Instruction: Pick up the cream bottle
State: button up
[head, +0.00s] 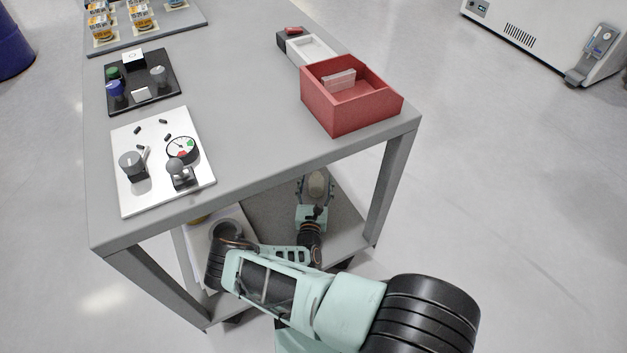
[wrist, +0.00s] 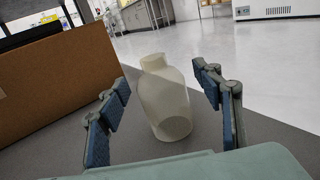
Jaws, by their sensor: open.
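The cream bottle (wrist: 164,98) stands on the grey lower shelf (wrist: 95,140) of the table and looks tilted in the wrist view because that view is tilted. My gripper (wrist: 168,85) is open, with one blue-padded finger on each side of the bottle. Gaps show between the bottle and both fingers, more clearly on the right. In the head view the bottle (head: 318,184) shows small and pale under the tabletop, just beyond my gripper (head: 315,190). Its lower part is hidden there by the gripper.
A brown box or panel (wrist: 55,85) stands close on the left of the bottle. The tabletop (head: 240,90) is above my gripper, with a table leg (head: 390,185) to the right. A red bin (head: 335,112) and several panels with knobs stand on top.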

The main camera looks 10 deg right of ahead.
jog(key=shift+w+d, duration=0.1)
jog(key=shift+w, duration=0.35)
jog(key=shift+s, duration=0.1)
jog(key=c, duration=1.3)
jog(key=shift+r, duration=0.1)
